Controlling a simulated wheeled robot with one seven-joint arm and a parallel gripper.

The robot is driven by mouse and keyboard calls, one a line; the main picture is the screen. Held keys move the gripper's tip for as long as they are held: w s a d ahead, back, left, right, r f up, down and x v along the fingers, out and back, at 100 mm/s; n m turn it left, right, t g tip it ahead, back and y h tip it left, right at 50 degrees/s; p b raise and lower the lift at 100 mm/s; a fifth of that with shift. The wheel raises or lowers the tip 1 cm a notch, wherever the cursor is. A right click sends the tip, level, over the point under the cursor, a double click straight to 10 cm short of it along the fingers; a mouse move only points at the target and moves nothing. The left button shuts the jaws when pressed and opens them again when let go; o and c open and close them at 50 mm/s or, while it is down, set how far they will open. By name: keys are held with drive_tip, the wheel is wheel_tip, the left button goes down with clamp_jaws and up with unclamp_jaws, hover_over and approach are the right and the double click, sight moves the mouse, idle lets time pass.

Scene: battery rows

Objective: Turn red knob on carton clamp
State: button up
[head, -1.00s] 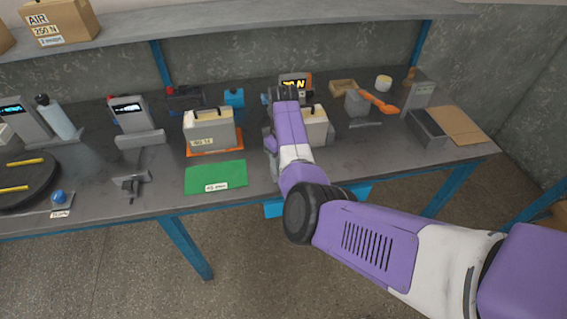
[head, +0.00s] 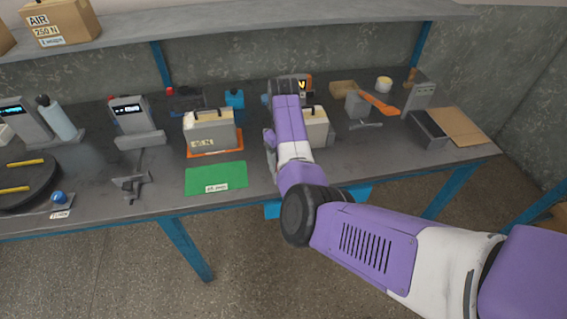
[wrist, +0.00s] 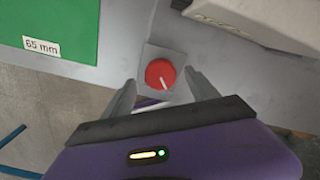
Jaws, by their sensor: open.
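The red knob (wrist: 160,74) shows in the wrist view, round, with a white pointer line that points down and slightly right. It sits on a small grey plate (wrist: 151,53) at the table's front edge. My gripper (wrist: 162,88) is open, with one finger on each side of the knob and a gap to it on both sides. I cannot tell its height above the knob. In the head view my purple and white arm hides the knob and the gripper. A beige carton-like block (head: 316,127) stands just behind the arm, and its pale edge shows in the wrist view (wrist: 260,18).
A green mat (head: 215,178) marked 65 mm lies left of the arm. Left of the block, another beige block (head: 209,130) stands on an orange-edged mat. An orange-handled tool (head: 378,104) and a grey tray (head: 427,130) are on the right. A shelf (head: 250,30) runs above the back.

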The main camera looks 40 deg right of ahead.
drive_tip(key=shift+r, duration=2.8)
